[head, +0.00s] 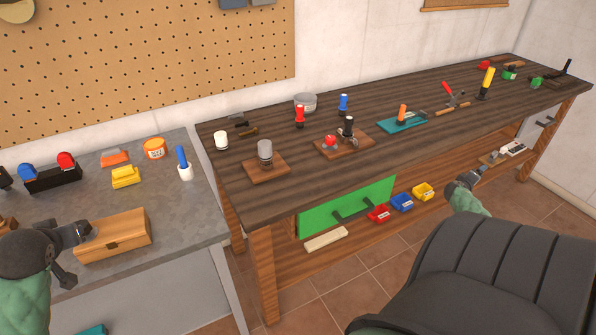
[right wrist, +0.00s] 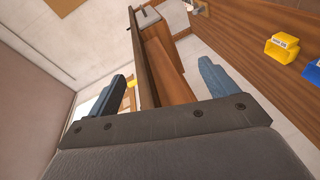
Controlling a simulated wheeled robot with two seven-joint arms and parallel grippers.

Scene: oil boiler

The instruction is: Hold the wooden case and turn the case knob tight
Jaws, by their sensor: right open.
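The wooden case (head: 122,238) is a light-brown box lying on the grey workbench at the left of the head view. My left gripper (head: 82,231) is at the case's left end, overlapping it in the picture. Whether its jaws are open or shut on the case is too small to tell. I cannot make out the case knob clearly. My right gripper (head: 474,177) is far from the case, in front of the long table's lower shelf. It is open and empty; its two blue-grey fingers stand apart in the right wrist view (right wrist: 168,88).
The grey workbench (head: 190,225) also holds a yellow block (head: 125,178), an orange tub (head: 154,148) and a blue-handled tool (head: 183,162). The dark wooden table (head: 235,185) carries several tools. Yellow bin (right wrist: 282,48) shows near my right gripper.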

